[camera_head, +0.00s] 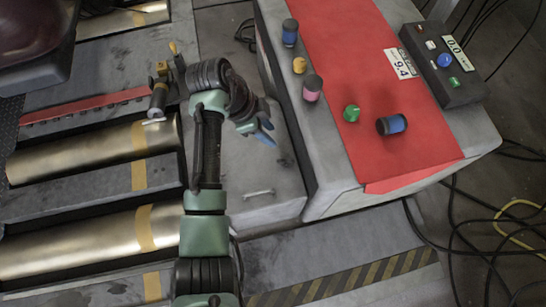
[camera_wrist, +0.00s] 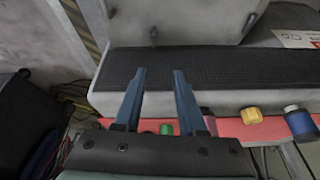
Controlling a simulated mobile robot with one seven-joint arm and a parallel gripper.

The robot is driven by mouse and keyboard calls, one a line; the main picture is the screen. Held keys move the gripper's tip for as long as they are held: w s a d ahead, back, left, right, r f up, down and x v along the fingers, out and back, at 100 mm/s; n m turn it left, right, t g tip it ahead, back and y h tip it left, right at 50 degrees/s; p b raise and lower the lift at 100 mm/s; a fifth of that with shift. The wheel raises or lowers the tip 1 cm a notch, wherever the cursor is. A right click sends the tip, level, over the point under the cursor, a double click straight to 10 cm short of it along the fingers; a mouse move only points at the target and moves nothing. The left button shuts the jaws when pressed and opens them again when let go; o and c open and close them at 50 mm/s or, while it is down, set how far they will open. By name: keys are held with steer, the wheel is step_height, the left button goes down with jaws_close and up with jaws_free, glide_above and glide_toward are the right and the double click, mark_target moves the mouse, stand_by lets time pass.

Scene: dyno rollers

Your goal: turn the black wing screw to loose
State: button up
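A small dark fitting (camera_wrist: 153,35), which looks like the black wing screw, is on the grey panel in the upper middle of the wrist view. Its wing angle is too small to tell. My gripper (camera_wrist: 160,73) is open and empty, its two blue fingers apart and pointing toward the panel. The fitting appears beyond the fingertips, between their lines, with a visible gap. In the head view my gripper (camera_head: 264,132) is left of the red-topped cabinet, over the lower grey box. I cannot clearly make out the screw there.
A black strip (camera_wrist: 185,72) crosses behind my fingers. Metal rollers (camera_head: 95,155) lie left; loose cables (camera_head: 490,215) lie right.

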mark_target(287, 159)
steer(key=b+x, duration=0.2)
steer(key=x, duration=0.2)
steer(key=s+b+x, duration=0.1)
steer(key=b+x, duration=0.1)
steer(key=x, duration=0.3)
steer(key=b+x, duration=0.2)
steer(key=x, duration=0.3)
steer(key=shift+s+a+f+b, duration=0.2)
steer(key=shift+s+a+b, duration=0.1)
steer(key=shift+a+b, duration=0.1)
steer(key=shift+c, duration=0.2)
jaws_close()
